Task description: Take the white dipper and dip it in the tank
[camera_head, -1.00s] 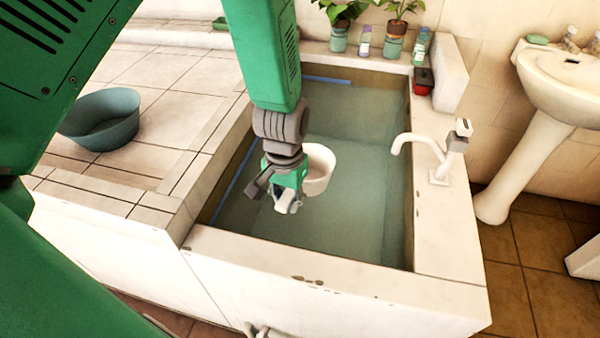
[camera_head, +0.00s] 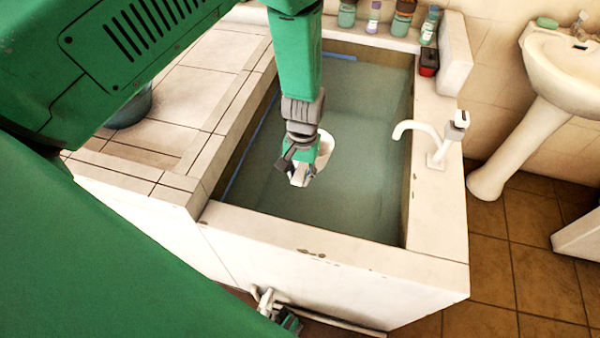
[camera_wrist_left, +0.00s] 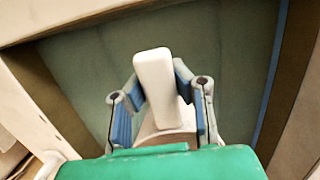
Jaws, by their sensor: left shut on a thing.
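The white dipper (camera_head: 327,147) is over the tank (camera_head: 235,215), partly hidden behind my left gripper (camera_head: 301,176). The tank is a pale rectangular basin filled with greenish water. My left gripper points down inside the tank's outline and is shut on the dipper's handle. In the left wrist view, the white handle (camera_wrist_left: 154,75) stands between the two blue-padded fingers of the left gripper (camera_wrist_left: 160,95). I cannot tell whether the dipper touches the water. My right gripper is not seen.
A white tap (camera_head: 436,145) stands on the tank's right rim. Bottles and pots line the back rim beside a red-and-black object (camera_head: 428,62). A white sink (camera_head: 560,75) stands at right. A blue-grey tub (camera_head: 132,110) at left is mostly hidden by my arm.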

